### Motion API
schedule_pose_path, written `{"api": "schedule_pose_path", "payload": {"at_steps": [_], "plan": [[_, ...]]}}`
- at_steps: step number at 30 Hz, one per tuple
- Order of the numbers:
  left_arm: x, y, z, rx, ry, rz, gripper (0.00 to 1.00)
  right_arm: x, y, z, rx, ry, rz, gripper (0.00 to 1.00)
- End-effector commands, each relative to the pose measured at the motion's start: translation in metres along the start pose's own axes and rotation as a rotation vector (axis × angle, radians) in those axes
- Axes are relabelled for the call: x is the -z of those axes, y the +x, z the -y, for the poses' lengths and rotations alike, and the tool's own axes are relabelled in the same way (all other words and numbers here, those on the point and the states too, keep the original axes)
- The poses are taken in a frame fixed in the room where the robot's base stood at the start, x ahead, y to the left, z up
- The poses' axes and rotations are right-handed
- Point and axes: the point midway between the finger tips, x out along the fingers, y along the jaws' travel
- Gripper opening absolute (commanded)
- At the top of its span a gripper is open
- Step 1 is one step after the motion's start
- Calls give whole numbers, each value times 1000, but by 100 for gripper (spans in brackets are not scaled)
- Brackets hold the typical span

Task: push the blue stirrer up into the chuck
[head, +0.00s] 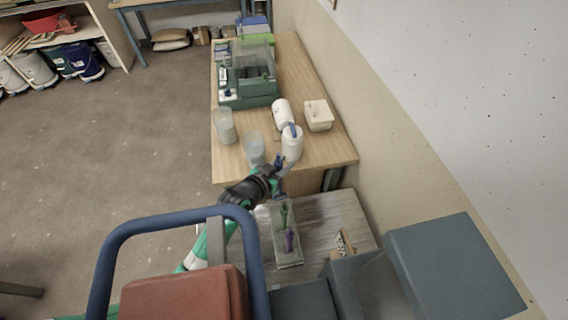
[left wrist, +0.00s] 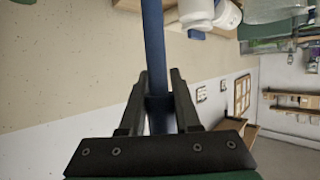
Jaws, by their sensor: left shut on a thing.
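My left gripper (head: 276,173) is at the front edge of the wooden table, shut on the blue stirrer. In the left wrist view, the stirrer (left wrist: 152,45) is a dark blue shaft between the two fingers (left wrist: 159,98), running out past the top of the picture. A white mixer (head: 283,112) with a rounded white part (head: 292,146) and a blue piece stands just beyond the gripper; its white body (left wrist: 197,12) also shows in the left wrist view. I cannot make out the chuck or whether the stirrer touches it. My right gripper is not in view.
Translucent buckets (head: 225,126) (head: 254,147) stand left of the mixer, and a white tub (head: 319,115) to its right. A green rack (head: 249,88) is behind. A low tray (head: 289,258) holds green (head: 284,215) and purple (head: 290,240) stirrers. The wall is at right.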

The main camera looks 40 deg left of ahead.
Motion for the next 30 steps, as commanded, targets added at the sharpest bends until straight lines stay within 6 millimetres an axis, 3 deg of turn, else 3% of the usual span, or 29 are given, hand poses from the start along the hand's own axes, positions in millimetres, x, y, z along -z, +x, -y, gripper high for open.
{"api": "schedule_pose_path", "payload": {"at_steps": [18, 30], "plan": [[44, -18, 0, 0, 0, -2, 0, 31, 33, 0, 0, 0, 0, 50], [44, -18, 0, 0, 0, -1, 0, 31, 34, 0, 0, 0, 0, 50]]}}
